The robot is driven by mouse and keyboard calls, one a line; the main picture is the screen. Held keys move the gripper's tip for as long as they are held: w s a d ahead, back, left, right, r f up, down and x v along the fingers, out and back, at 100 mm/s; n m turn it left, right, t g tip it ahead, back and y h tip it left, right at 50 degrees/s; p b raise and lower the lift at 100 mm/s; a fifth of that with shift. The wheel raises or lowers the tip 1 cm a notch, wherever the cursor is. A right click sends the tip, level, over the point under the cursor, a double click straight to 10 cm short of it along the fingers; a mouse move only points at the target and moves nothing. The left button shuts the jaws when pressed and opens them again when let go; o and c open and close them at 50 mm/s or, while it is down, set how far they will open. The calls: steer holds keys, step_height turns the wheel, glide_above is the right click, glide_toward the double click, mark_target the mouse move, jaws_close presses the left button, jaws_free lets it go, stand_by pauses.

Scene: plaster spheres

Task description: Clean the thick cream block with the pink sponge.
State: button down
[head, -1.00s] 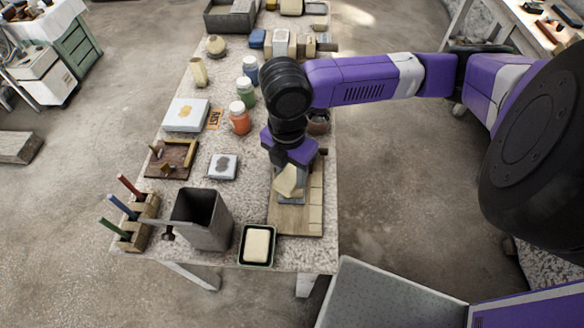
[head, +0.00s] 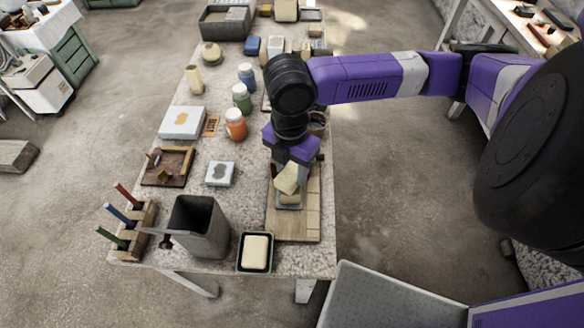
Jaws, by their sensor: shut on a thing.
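My gripper (head: 289,165) points down over the right side of the table. It is shut on a cream-beige piece (head: 288,180), which is tilted; its fingertips are partly hidden by the wrist. Below it, a small grey dish-like thing (head: 289,205) with something pale in it sits on a wooden board; whether the held piece touches it I cannot tell. A thick off-white block (head: 170,130) with an orange stain lies on the left of the table. A smaller pale block (head: 229,180) has a grey stain. I see no clearly pink sponge.
A cream bar lies in a dark tray (head: 241,266) at the front edge, beside a grey open bin (head: 207,236). The wooden board (head: 300,230) lies under my gripper. Orange (head: 236,130), green (head: 242,102) and blue jars (head: 247,76) stand left of my arm.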

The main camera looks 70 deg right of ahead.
steer(key=shift+f+b, duration=0.5)
steer(key=shift+f, duration=0.1)
stand_by(0.4)
steer(key=shift+s+d, duration=0.25)
steer(key=shift+d, duration=0.75)
steer(key=shift+w+a+r, duration=0.15)
steer(key=shift+w+a, duration=0.05)
steer(key=shift+a, duration=0.65)
steer(key=shift+w+a, duration=0.2)
steer(key=shift+a, duration=0.95)
steer(key=shift+s+d, duration=0.2)
steer(key=shift+d, duration=0.85)
steer(key=shift+s+d, duration=0.2)
steer(key=shift+d, duration=0.8)
steer(key=shift+w+a, duration=0.2)
steer(key=shift+a, duration=0.6)
steer(key=shift+w+a+p, duration=0.25)
steer(key=shift+a+p, duration=0.1)
steer(key=shift+a, duration=0.95)
